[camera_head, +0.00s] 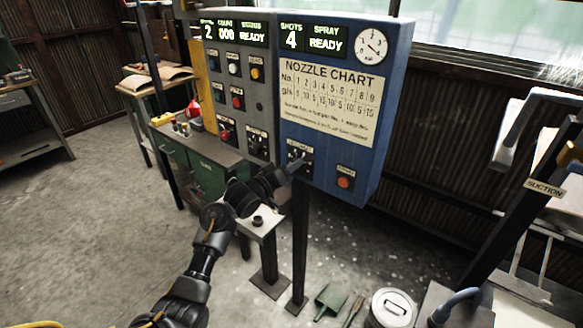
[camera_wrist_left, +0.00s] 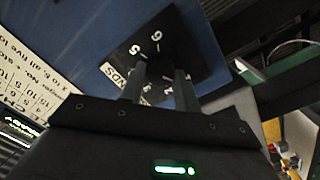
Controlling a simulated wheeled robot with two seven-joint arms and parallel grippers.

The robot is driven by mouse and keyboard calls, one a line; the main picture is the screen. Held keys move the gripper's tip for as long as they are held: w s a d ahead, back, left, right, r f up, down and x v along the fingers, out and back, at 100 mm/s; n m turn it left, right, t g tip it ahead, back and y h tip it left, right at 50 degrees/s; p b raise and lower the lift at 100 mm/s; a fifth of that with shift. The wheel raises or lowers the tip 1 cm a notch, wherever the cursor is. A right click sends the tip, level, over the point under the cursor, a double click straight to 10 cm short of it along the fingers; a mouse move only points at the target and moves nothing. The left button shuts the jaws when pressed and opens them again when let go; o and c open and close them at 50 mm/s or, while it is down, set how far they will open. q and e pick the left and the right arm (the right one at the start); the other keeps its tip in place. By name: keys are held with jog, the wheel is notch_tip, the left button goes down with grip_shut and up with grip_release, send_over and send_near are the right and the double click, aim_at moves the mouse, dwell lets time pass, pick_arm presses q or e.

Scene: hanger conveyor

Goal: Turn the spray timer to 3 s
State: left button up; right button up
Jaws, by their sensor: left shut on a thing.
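The spray timer dial (camera_head: 302,153) is a small black plate with white marks, low on the blue panel below the nozzle chart. My left gripper (camera_head: 291,169) reaches it from the lower left and covers much of it. In the left wrist view, my left gripper (camera_wrist_left: 160,82) has one finger on each side of the dial's dark knob (camera_wrist_left: 158,68) and is shut on it. The plate (camera_wrist_left: 185,50) shows a 6, a 5 and a label ending in "NDS". The knob's pointer and the other numbers are hidden or unclear. My right gripper is not in view.
The blue panel (camera_head: 375,165) carries a nozzle chart (camera_head: 330,103), a display (camera_head: 312,40) reading shots 4 and spray ready, a round gauge (camera_head: 371,46) and an orange button (camera_head: 344,183). The grey panel (camera_head: 262,112) stands left, with several buttons and knobs.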

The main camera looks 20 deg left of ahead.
pick_arm(q)
jog(key=m+b, duration=0.1)
jog(key=m, duration=0.8)
jog(key=m+y+b, duration=0.1)
jog(key=m+b, duration=0.1)
jog(key=m, duration=0.6)
jog(key=shift+d+m+y, duration=0.2)
jog(key=shift+m+y, duration=0.1)
jog(key=shift+m, duration=0.1)
jog(key=shift+s+r, duration=0.1)
dwell(0.4)
jog(key=o, duration=1)
